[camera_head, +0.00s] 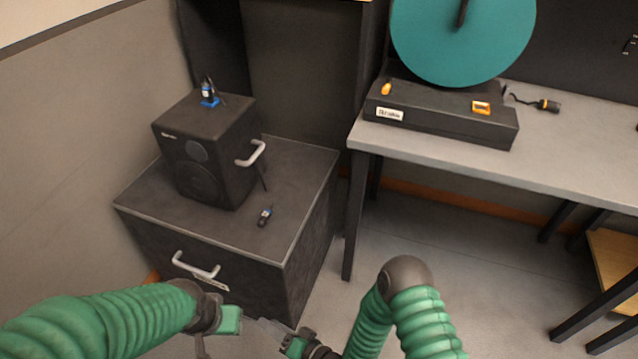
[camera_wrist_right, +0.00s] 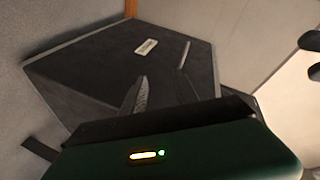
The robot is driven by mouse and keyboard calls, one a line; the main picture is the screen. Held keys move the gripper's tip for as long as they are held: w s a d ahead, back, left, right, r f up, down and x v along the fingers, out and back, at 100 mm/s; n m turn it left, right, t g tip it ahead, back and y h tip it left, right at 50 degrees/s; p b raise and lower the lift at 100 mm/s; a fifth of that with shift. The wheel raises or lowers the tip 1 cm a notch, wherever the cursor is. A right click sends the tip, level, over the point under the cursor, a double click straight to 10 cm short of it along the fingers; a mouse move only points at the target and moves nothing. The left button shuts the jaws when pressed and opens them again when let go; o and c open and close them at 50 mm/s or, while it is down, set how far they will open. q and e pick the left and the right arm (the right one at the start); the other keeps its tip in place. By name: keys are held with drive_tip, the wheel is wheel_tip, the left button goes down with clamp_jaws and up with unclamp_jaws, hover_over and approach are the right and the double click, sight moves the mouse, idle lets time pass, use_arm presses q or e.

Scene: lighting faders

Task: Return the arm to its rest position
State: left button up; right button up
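My right arm bends at a dark elbow low in the middle of the head view. Its gripper (camera_head: 266,325) is low in front of the black cabinet. In the right wrist view its two fingers (camera_wrist_right: 163,92) are apart with nothing between them, pointing toward the cabinet front. My left arm comes in from the lower left, and its gripper (camera_head: 215,325) is near the right one. The left fingers are too unclear to judge. A black console (camera_head: 440,115) with a yellow knob (camera_head: 386,89) and an orange-framed control (camera_head: 481,107) sits on the grey table, well away from both grippers.
The black cabinet (camera_head: 315,165) has a pale handle (camera_head: 196,266) and carries a black speaker box (camera_head: 205,150). A small dark device (camera_head: 265,216) lies on it. The grey table (camera_head: 560,160) holds a teal disc (camera_head: 463,45) at the back. Open floor (camera_head: 470,260) lies between.

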drive_tip(key=w+d+r+n+g+h, duration=0.1)
drive_tip(key=w+d+r+n+h, duration=0.2)
drive_tip(key=d, duration=0.6)
drive_tip(key=w+d+r+g+h, duration=0.1)
drive_tip(key=w+d+r+h, duration=0.35)
drive_tip(key=d, duration=0.35)
drive_tip(key=s+d+r+m+g+h, duration=0.1)
drive_tip(key=s+d+r+g+h, duration=0.1)
drive_tip(key=s+d+r, duration=0.45)
drive_tip(key=s+d+r+m+g+h, duration=0.1)
drive_tip(key=s+d+r+g+h, duration=0.25)
drive_tip(key=s+d, duration=0.5)
wheel_tip(320, 180, up, 31)
drive_tip(key=p, duration=3.1)
drive_tip(key=shift+w+t+y, duration=0.25)
drive_tip(key=shift+t+y, duration=0.15)
drive_tip(key=shift+t, duration=0.05)
